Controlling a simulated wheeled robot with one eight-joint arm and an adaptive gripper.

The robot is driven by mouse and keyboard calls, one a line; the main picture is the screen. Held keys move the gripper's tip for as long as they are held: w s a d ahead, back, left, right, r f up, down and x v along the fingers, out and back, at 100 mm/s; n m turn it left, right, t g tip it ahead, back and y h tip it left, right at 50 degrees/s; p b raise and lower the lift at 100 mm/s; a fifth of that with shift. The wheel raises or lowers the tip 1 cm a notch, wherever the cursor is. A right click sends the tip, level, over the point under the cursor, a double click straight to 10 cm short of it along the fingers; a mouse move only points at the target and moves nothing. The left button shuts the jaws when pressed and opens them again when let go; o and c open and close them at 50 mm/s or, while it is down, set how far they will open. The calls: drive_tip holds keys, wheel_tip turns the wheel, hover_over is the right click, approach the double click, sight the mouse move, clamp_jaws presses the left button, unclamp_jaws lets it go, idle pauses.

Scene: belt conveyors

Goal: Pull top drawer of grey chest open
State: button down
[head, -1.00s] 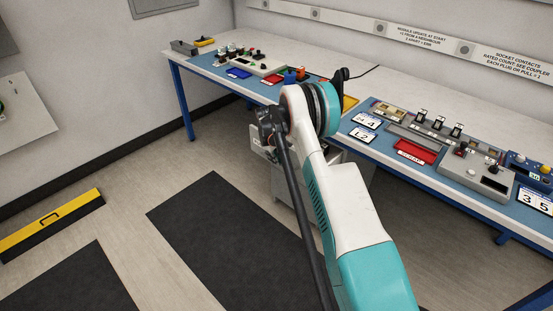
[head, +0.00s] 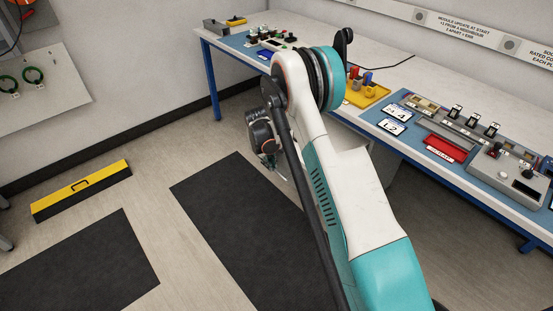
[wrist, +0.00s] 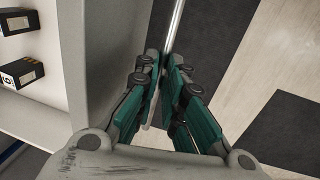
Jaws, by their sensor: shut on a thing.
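In the wrist view, my gripper (wrist: 163,64) has its teal fingers close together around a thin metal handle bar (wrist: 176,24). The bar runs along the outside of the grey drawer front (wrist: 104,48). Left of that front, the drawer's pale inside shows from above, with black labelled boxes (wrist: 20,72) in it, so the drawer stands open; how far I cannot tell. In the head view, my gripper (head: 272,158) is partly hidden by my own arm. A grey part of the chest (head: 384,164) shows under the bench, and the rest is behind my arm.
A long blue-topped bench (head: 400,138) with panels and a yellow tray (head: 366,94) runs along the wall. Dark mats (head: 235,225) lie on the floor. Floor between is clear.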

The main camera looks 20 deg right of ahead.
drive_tip(key=shift+s+a, duration=0.1)
drive_tip(key=shift+a, duration=0.2)
drive_tip(key=c, duration=1.7)
unclamp_jaws()
drive_tip(key=r, duration=0.4)
drive_tip(key=a+r, duration=0.1)
drive_tip(key=r, duration=0.3)
drive_tip(key=a+r, duration=0.1)
drive_tip(key=r, duration=0.2)
drive_tip(key=shift+s+a+r, duration=0.1)
drive_tip(key=shift+s+r, duration=0.3)
